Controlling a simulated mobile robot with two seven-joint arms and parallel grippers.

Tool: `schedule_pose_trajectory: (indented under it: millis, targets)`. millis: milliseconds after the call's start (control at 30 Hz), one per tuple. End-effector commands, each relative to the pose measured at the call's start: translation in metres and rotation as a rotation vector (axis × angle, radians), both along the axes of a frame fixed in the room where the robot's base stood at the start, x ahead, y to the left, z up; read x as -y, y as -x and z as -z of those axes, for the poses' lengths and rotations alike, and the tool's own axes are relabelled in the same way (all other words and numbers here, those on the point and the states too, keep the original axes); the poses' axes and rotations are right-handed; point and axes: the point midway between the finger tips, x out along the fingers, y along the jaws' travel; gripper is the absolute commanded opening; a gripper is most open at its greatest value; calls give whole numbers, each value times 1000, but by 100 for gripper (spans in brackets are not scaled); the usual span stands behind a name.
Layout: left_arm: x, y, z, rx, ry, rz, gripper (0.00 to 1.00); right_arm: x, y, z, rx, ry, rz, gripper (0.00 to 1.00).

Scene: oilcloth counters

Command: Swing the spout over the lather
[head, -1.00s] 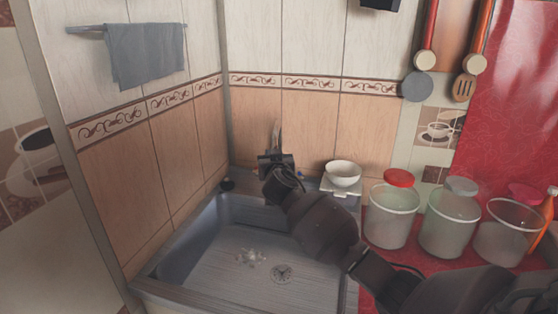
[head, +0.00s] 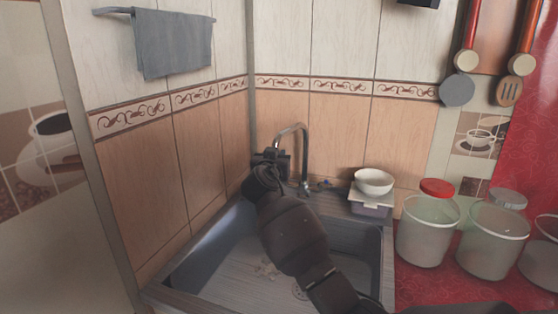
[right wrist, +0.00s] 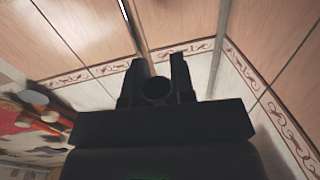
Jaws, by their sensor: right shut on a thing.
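The metal tap spout (head: 292,127) rises from its base at the back of the sink and curves over to the left. My right gripper (head: 268,157) is shut on the spout's lower end, which is mostly hidden by the gripper in the head view. In the right wrist view a dark round spout end (right wrist: 157,90) sits between the two fingers (right wrist: 155,75). The spout end is behind the lather, toward the back left. My left gripper is out of view.
The sink (head: 222,272) sits in the corner against tiled walls. A white bowl (head: 374,182) on a small box stands right of the tap. Clear tubs (head: 427,240) stand on the red oilcloth at right.

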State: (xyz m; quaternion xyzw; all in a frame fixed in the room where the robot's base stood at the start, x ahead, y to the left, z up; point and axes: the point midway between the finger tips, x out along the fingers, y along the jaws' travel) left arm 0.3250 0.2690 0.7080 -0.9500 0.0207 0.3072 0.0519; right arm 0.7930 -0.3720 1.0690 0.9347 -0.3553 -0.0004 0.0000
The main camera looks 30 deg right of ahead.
Motion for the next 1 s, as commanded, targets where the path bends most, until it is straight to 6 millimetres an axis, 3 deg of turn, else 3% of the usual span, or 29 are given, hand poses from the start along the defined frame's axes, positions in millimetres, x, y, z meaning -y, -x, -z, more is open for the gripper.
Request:
schedule_pose_trajectory:
  millis: [367, 400, 533, 833, 1000]
  targets:
    - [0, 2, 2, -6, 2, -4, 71, -1, -1, -1, 1, 1, -2, 0]
    - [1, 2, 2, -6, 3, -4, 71, -1, -1, -2, 1, 1, -2, 28]
    - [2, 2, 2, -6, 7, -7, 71, -1, -1, -1, 1, 1, -2, 48]
    - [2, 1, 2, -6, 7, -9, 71, -1, 0, -1, 1, 1, -1, 48]
    - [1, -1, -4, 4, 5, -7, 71, -11, 11, -3, 3, -2, -2, 48]
